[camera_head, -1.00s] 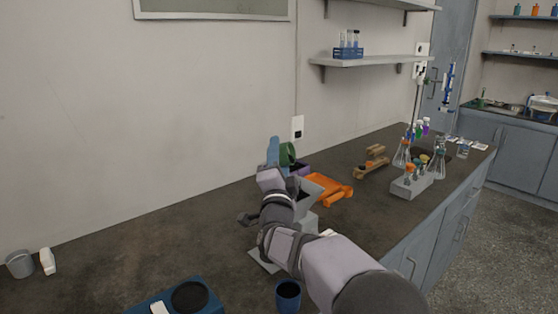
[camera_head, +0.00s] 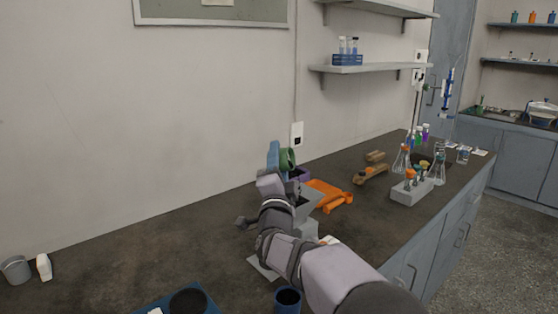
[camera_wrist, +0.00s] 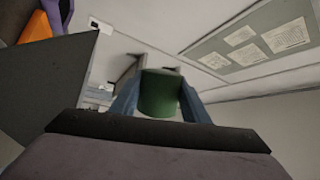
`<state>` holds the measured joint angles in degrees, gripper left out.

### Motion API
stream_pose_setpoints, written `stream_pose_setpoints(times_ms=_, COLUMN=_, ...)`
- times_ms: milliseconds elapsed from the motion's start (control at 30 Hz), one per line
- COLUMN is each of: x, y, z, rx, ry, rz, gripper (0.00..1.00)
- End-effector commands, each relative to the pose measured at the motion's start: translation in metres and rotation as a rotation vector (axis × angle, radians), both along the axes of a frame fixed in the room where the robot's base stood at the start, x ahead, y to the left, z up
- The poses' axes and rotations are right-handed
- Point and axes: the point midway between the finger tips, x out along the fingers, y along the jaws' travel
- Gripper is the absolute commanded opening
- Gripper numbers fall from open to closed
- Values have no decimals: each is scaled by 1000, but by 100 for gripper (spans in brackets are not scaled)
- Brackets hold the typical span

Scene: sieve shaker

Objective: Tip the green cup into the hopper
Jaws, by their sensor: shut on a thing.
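The green cup (camera_head: 288,157) is held between the blue fingers of my gripper (camera_head: 275,156), above the bench near the back wall. The wrist view shows the green cup (camera_wrist: 159,94) between both fingers, with my gripper (camera_wrist: 158,100) shut on it. The cup looks tilted onto its side in the head view. The grey hopper (camera_head: 307,205) stands just below and to the right of the cup, partly hidden by my arm. A grey wall at the left of the wrist view (camera_wrist: 45,95) looks like the hopper's side. The cup's inside is hidden.
An orange piece (camera_head: 330,196) lies right of the hopper, with a brown wooden piece (camera_head: 371,176) beyond. A blue cup (camera_head: 287,301) and a blue device (camera_head: 205,297) are in front. The left bench is fairly clear.

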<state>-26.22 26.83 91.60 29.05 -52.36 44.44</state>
Motion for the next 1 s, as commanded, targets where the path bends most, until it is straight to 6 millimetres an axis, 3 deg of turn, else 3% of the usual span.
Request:
stream_pose_setpoints(times_ms=33, x=1, y=1, z=-8, rx=-1, ry=14, rz=1, gripper=17)
stream_pose_setpoints(times_ms=1000, x=1, y=-1, z=-4, rx=117, ry=-16, rz=3, gripper=17)
